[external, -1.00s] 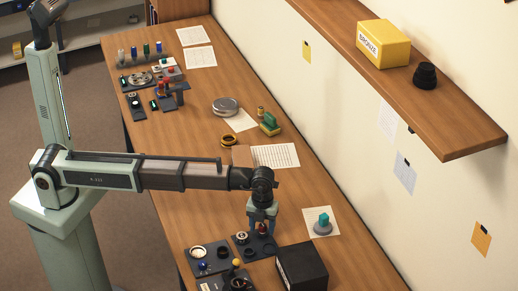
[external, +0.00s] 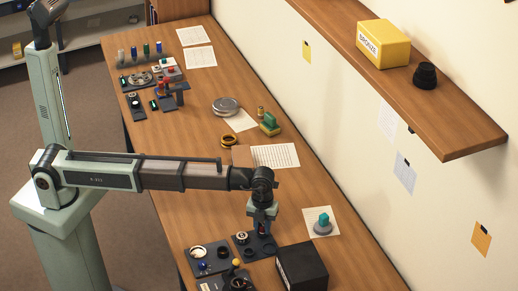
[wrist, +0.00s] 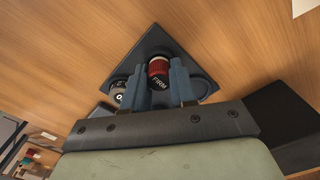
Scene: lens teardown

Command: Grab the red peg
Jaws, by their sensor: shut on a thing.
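In the external view my gripper (external: 262,222) points down over the dark tray (external: 241,251), and only a little red shows between the fingers. I cannot tell whether the peg is seated in the tray or just above it.
A black box (external: 301,266) is just right of the tray. Another dark tray (external: 207,263) with small parts lies to the left. A teal-topped piece (external: 323,221) sits on paper behind right.

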